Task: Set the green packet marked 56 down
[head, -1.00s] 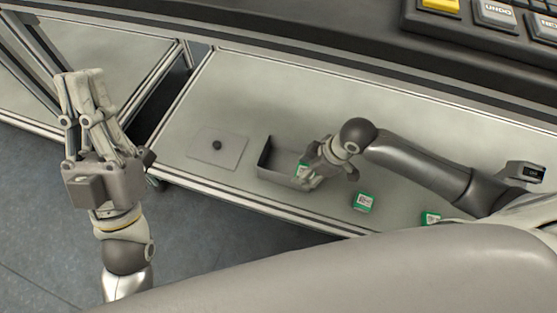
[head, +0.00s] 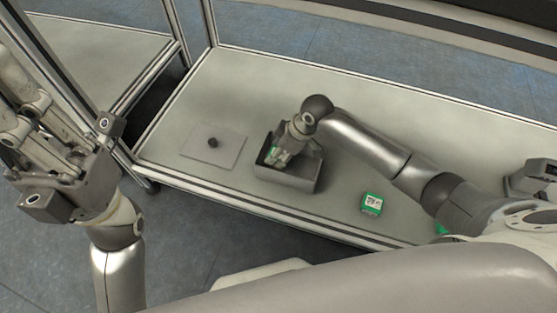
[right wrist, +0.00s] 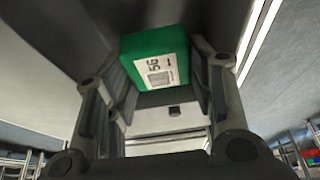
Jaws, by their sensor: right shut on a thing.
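The green packet marked 56 (right wrist: 130,48) shows in the right wrist view, with a white label bearing the number and a code. It sits between the fingers of my right gripper (right wrist: 158,85), which is shut on it. Whether the packet touches the box floor is hidden. My left gripper (head: 20,115) is at the far left, away from the table; its fingertips are unclear.
A flat grey plate with a dark round knob (head: 212,143) lies left of the box. Another green packet (head: 372,204) lies right of the box near the table's front edge. A further green piece (head: 441,229) is partly hidden by my arm. The table behind the box is clear.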

